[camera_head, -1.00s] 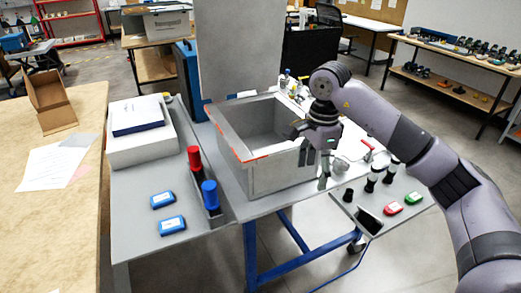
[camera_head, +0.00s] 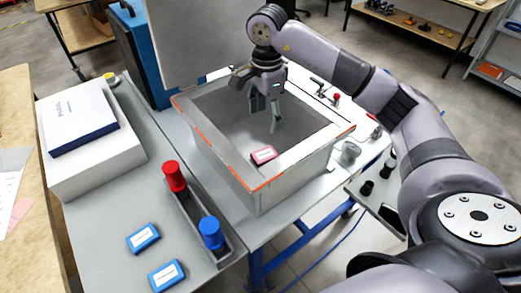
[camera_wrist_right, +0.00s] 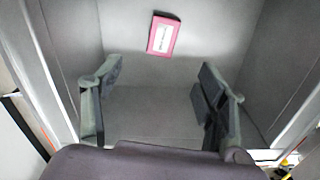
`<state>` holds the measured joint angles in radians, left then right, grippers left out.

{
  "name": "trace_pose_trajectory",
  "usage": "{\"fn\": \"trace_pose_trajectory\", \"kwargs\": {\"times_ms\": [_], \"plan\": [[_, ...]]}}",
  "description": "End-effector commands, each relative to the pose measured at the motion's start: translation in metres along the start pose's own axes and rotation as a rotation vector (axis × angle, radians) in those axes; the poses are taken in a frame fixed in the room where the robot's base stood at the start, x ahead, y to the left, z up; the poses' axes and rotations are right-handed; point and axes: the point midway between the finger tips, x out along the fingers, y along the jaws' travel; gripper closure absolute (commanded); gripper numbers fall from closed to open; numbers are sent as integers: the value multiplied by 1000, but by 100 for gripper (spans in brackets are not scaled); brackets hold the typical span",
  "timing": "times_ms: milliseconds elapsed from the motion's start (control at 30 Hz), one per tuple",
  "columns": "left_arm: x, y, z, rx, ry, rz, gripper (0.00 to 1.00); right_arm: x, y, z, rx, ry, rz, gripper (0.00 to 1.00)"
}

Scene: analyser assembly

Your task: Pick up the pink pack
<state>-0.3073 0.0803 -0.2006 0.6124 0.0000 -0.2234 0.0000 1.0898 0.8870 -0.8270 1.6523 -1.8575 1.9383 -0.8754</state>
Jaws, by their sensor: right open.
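The pink pack (camera_head: 263,155) has a white label and lies inside the grey open-topped box (camera_head: 240,181), near its front wall in the head view. In the right wrist view the pack (camera_wrist_right: 163,36) lies flat on the box floor, beyond the fingertips. My right gripper (camera_head: 262,112) is over the box with its fingers pointing down. In the wrist view the gripper (camera_wrist_right: 155,85) is open and empty, its fingers apart, with the pack clear of them. My left gripper is not in view.
The box walls, with an orange-edged rim, surround the pack. Two blue packs (camera_head: 143,238), a holder with red (camera_head: 174,176) and blue (camera_head: 211,231) cylinders, and a white case (camera_head: 95,165) stand to the left. A grey panel (camera_head: 205,40) rises behind the box.

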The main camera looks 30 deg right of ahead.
Motion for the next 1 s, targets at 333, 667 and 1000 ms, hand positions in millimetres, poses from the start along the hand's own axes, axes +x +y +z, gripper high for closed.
{"fn": "trace_pose_trajectory", "kwargs": {"times_ms": [333, 667, 1000], "plan": [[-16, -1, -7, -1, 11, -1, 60, 73, 1, 0, 0, 0, 5, 33], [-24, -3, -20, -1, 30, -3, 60, 100, -2, 0, 1, 0, 3, 33], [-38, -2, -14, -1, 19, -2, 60, 143, -7, -1, 0, 0, 1, 33]]}}
